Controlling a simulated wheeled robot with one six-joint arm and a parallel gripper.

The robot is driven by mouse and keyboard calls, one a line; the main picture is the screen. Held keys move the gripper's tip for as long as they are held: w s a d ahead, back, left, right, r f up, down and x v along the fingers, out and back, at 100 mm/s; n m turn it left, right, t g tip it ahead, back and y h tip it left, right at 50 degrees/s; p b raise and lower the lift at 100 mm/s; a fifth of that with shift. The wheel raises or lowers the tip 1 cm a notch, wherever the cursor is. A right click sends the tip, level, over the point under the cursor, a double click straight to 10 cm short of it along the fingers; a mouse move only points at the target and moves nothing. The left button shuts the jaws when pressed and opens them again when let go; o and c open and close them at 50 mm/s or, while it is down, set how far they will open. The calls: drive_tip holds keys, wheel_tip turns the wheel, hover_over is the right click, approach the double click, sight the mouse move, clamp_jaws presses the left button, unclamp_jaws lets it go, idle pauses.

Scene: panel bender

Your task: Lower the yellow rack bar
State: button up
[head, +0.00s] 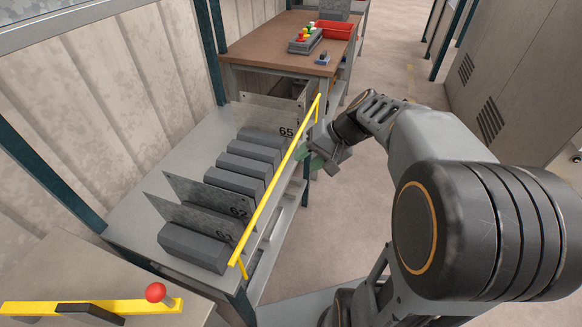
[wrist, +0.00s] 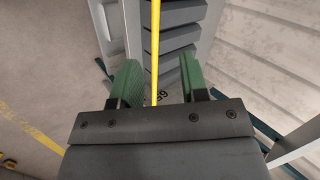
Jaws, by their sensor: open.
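The yellow rack bar (head: 275,188) runs raised along the front of the rack, sloping from lower left to upper right in the head view, with short yellow end arms. My gripper (head: 308,157) is just right of the bar, near its far half. In the wrist view the green fingers of my gripper (wrist: 158,64) are spread apart and empty. The yellow bar (wrist: 155,45) shows in the gap between them, running away up the picture. I cannot tell how far the fingertips are from it; I see no contact.
The rack shelf (head: 140,215) holds several grey blocks (head: 240,172) and upright numbered plates (head: 195,190) behind the bar. A brown-topped workbench (head: 265,42) with a red tray (head: 335,30) stands beyond. A red-knobbed lever (head: 155,293) is lower left. Open floor (head: 350,220) lies right of the rack.

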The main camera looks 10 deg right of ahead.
drive_tip(key=w+d+f+m+t+y+b, duration=0.1)
drive_tip(key=w+d+f+t+y+b, duration=0.15)
drive_tip(key=w+f+b, duration=0.35)
drive_tip(key=m+t+y+b, duration=0.2)
drive_tip(key=t+y+b, duration=0.1)
drive_tip(key=b, duration=0.1)
approach(291, 148)
drive_tip(key=shift+y, duration=0.25)
drive_tip(key=x, duration=0.6)
drive_tip(key=f+x, duration=0.1)
drive_tip(key=x, duration=0.3)
drive_tip(key=shift+f, duration=0.1)
drive_tip(key=shift+c, duration=0.4)
clamp_jaws()
drive_tip(key=shift+d, duration=0.1)
